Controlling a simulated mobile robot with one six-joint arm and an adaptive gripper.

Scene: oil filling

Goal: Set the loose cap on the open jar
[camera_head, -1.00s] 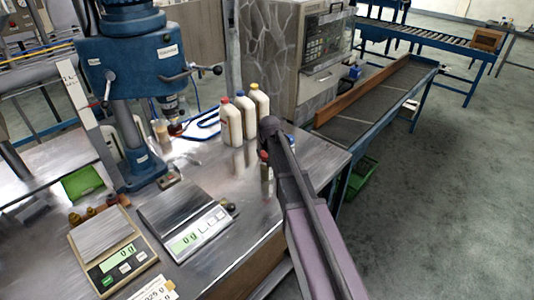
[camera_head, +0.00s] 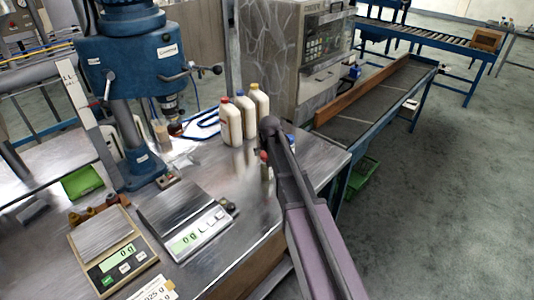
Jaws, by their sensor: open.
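I cannot make out an open jar or a loose cap for certain. A small pale open-looking container (camera_head: 160,131) stands behind the blue column. A small red-topped bottle (camera_head: 264,172) stands on the steel bench (camera_head: 215,178), partly covered by my arm. A blue-topped item shows just right of the arm (camera_head: 290,140). A small dark round item (camera_head: 228,205) lies beside the right scale; I cannot tell what it is. My purple and grey arm reaches in from the bottom right. My gripper does not show; the arm seems to hide it.
Two scales (camera_head: 185,243) (camera_head: 124,252) sit at the bench front. The blue column machine (camera_head: 140,50) rises behind them. Three white bottles (camera_head: 233,126) with red, blue and yellow caps stand at the back. Small brown jars (camera_head: 90,213) stand left. Bare bench lies in the middle.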

